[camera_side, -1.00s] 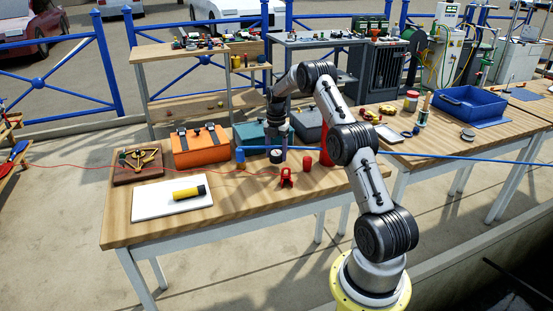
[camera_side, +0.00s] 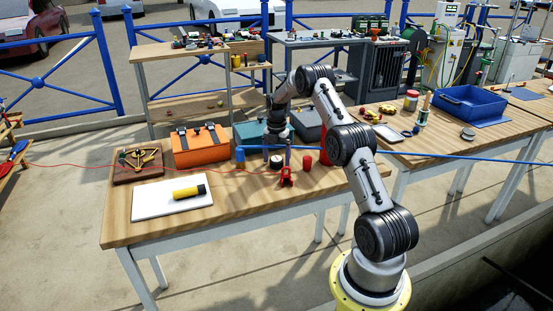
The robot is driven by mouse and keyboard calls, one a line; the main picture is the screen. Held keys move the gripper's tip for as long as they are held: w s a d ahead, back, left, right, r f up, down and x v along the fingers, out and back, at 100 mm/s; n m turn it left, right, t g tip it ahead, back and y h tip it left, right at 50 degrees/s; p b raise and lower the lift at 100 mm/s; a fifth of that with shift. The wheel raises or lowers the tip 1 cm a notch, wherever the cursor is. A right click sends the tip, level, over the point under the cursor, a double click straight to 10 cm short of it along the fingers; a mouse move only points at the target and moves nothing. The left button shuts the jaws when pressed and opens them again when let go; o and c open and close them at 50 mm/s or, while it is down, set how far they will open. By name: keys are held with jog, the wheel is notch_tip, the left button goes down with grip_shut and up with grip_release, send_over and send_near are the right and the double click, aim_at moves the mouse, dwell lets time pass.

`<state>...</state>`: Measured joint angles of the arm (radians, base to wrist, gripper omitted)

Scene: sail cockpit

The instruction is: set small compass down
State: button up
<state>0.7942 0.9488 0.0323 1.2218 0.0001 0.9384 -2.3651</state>
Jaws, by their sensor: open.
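The small compass (camera_side: 276,163) is a small dark round thing with a pale top. It appears to rest on the near wooden table (camera_side: 240,206), toward its back. My gripper (camera_side: 277,157) points down over it with its two fingers spread apart, one on each side. The fingers look clear of the compass, though the picture is too small to be sure of any gap.
An orange case (camera_side: 200,147) and a teal case (camera_side: 255,133) stand behind. The front middle is clear.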

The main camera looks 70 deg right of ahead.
aim_at(277, 158)
notch_tip(277, 158, up, 12)
jog(key=a+r+m+t, duration=0.1)
jog(key=a+r+m, duration=0.3)
jog(key=a+r, duration=0.8)
jog(key=s+a+r+m+t, duration=0.1)
jog(key=s+a+r+m, duration=0.2)
jog(key=a, duration=0.4)
jog(key=s+a+r+m+t, duration=0.1)
jog(key=s+a+m, duration=0.2)
jog(key=s+a, duration=0.35)
jog(key=s+a+r+m+t, duration=0.1)
jog(key=s+a+r+m, duration=0.15)
jog(key=a, duration=0.65)
jog(key=s+a+f+m, duration=0.2)
jog(key=s+a, duration=0.1)
jog(key=s, duration=0.2)
jog(key=s+a+f+m+t, duration=0.1)
jog(key=s+a+f+m, duration=0.2)
jog(key=s, duration=0.3)
jog(key=shift+s+t, duration=0.3)
